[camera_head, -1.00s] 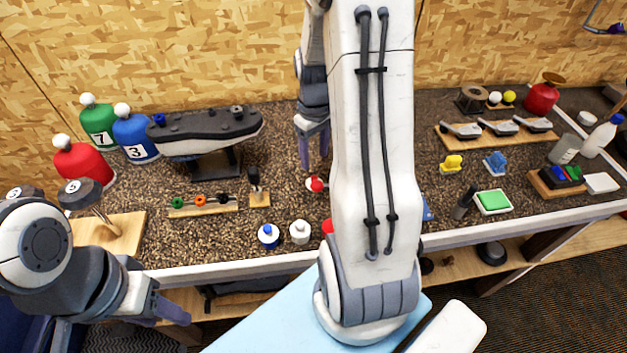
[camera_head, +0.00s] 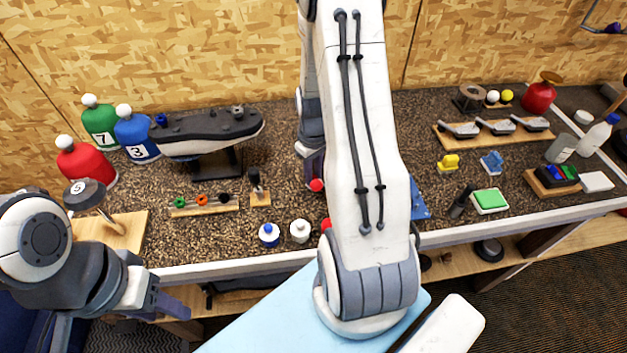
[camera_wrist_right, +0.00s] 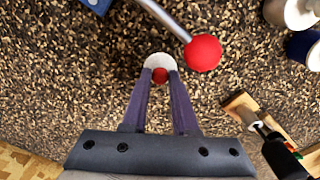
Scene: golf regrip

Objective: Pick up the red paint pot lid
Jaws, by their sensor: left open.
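A small white disc with a red knob (camera_wrist_right: 160,75), which looks like the red paint pot lid, lies on the bench in the right wrist view. My right gripper (camera_wrist_right: 161,84) points down over it, one fingertip on either side of the knob, with no clear contact. In the head view my right arm hides the lid. My left gripper (camera_head: 180,316) is open and empty, low at the left in front of the bench. A red ball (camera_wrist_right: 203,52) on a metal rod sits close beside the lid; its red also shows in the head view (camera_head: 317,185).
A small stand (camera_head: 259,190) and a tee rack (camera_head: 203,206) are left of my right gripper.

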